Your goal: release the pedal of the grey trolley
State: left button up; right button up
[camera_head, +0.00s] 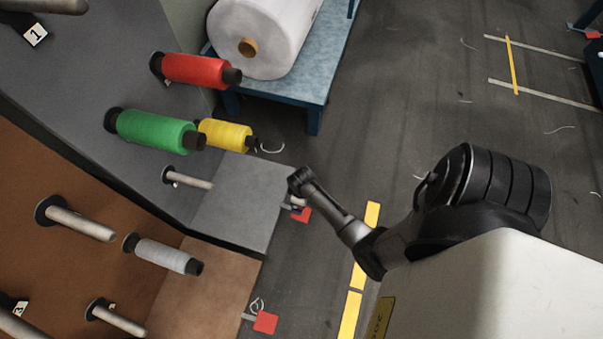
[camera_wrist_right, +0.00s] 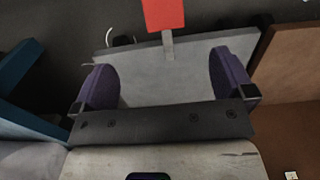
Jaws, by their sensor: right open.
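The grey trolley (camera_head: 252,200) stands at the left in the head view, its base corner reaching toward my right arm. Its red pedal (camera_head: 301,215) sticks out from the base just above the floor, and I cannot tell whether it is pressed. My right gripper (camera_head: 295,203) is beside this pedal, partly hidden by its own wrist. In the right wrist view, the red pedal (camera_wrist_right: 164,14) on its grey stem lies beyond the fingertips, at the top. There my right gripper (camera_wrist_right: 166,75) is open and empty, with the grey base between its purple fingers. My left gripper is not visible.
A brown trolley (camera_head: 215,270) with its own red pedal (camera_head: 265,322) stands nearby. Red (camera_head: 200,69), green (camera_head: 153,131) and yellow (camera_head: 225,135) spools project from the grey trolley. A blue table (camera_head: 300,90) bears a white roll (camera_head: 262,35).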

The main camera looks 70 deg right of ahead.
notch_tip(320, 180, down, 15)
jog(key=b, duration=1)
jog(key=shift+a+r, duration=0.1)
jog(key=shift+r, duration=0.1)
jog(key=shift+f+b, duration=0.6)
jog(key=shift+f, duration=0.1)
